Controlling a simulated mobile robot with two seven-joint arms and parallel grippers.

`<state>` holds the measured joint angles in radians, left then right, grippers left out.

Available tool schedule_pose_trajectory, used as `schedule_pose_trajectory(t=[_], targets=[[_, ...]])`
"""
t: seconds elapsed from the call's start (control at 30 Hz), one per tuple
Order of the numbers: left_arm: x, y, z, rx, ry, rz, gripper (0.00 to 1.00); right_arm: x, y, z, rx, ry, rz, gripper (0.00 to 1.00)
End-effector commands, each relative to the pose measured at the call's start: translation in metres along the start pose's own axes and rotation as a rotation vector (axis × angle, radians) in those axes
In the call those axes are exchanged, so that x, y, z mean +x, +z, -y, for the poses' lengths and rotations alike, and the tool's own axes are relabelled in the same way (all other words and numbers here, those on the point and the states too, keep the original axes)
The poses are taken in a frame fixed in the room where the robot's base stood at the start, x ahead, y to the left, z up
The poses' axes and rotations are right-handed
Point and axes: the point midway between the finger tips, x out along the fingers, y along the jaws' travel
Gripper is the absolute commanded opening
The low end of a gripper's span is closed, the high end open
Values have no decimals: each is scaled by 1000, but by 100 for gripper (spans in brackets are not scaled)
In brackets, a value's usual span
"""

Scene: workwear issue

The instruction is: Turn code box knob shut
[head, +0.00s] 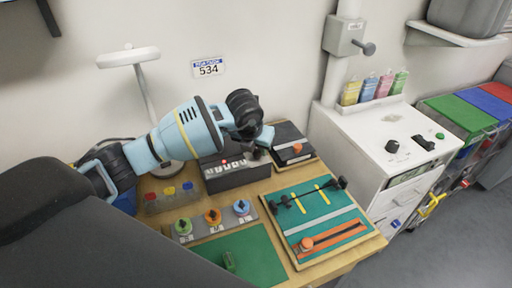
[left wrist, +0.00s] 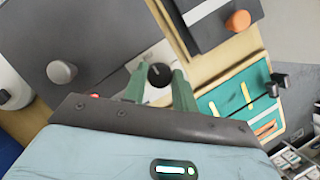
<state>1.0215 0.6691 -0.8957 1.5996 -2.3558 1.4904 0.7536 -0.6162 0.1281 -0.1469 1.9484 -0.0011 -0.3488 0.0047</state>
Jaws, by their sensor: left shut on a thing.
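The code box (head: 236,176) is a dark grey box with a row of small red and white buttons, at the back of the wooden table. In the left wrist view its dark face (left wrist: 95,35) carries a grey round knob (left wrist: 62,73) on the left. A black knob (left wrist: 160,74) with a small pale mark sits between the green fingers of my left gripper (left wrist: 160,88). In the head view my left gripper (head: 262,148) is over the box's right end and partly hides it; the knob is hard to make out there. The left gripper is shut on the knob. My right gripper is out of view.
A dark case with an orange knob (head: 297,148) stands just right of the code box. A teal board (head: 318,215) with rods and an orange slider lies in front. Three coloured knobs (head: 212,216) and a green mat (head: 245,255) are nearer. A white cabinet (head: 375,150) stands right.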

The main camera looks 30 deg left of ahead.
Motion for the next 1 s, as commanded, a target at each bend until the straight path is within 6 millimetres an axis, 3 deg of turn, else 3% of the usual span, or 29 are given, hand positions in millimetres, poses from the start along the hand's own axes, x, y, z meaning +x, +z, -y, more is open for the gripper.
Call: schedule_pose_trajectory(t=[0.3,0.33,0.47,0.77,1.0], targets=[[1,-1,0,-2,0,-2,5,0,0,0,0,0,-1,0],[1,-1,0,-2,0,-2,32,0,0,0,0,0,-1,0],[1,0,0,-2,0,-2,48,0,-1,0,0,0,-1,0],[0,0,0,-1,0,-1,50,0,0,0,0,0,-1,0],[-26,0,0,0,-1,1,50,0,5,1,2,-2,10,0]])
